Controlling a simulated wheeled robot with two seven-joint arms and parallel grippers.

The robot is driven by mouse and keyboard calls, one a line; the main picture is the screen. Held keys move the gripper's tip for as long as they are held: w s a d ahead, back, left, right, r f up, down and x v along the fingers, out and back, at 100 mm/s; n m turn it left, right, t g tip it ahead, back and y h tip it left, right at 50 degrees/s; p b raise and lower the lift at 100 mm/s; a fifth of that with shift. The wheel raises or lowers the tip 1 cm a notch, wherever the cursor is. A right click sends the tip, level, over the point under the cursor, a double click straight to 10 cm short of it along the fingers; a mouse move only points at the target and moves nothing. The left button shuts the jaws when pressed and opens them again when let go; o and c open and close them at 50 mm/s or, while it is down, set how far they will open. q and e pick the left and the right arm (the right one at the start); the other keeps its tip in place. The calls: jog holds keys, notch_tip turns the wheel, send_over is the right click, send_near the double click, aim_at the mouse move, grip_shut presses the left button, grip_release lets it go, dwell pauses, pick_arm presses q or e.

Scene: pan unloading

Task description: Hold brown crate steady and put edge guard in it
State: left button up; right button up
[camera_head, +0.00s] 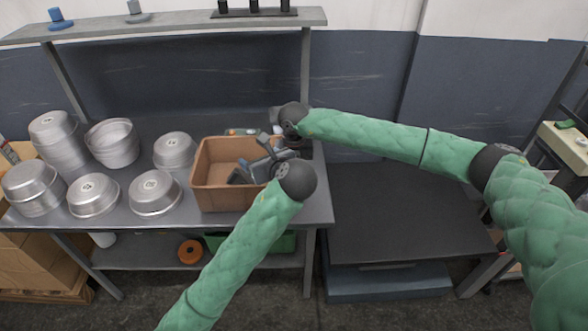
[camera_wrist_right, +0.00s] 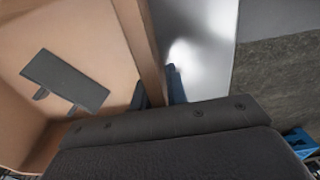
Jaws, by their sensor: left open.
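The brown crate (camera_head: 205,188) stands open on the metal table, and its inside fills the left of the right wrist view (camera_wrist_right: 95,25). My left gripper (camera_head: 247,160) is open over the right part of the crate, its fingers spread. A flat dark grey piece with two small tabs, seemingly the edge guard (camera_wrist_right: 65,80), shows inside the crate in the right wrist view. In the head view, the left gripper partly hides that area. My right gripper (camera_wrist_right: 158,88) has one finger on each side of a crate wall, close against it. My right wrist hides it in the head view.
Several metal pans (camera_head: 90,194) stand left of the crate on the table (camera_head: 140,222). A shelf (camera_head: 180,22) with small items runs above the back. A lower dark bench (camera_head: 400,215) stands to the right. An orange ring (camera_head: 190,252) lies underneath.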

jog(key=shift+o, duration=1.1)
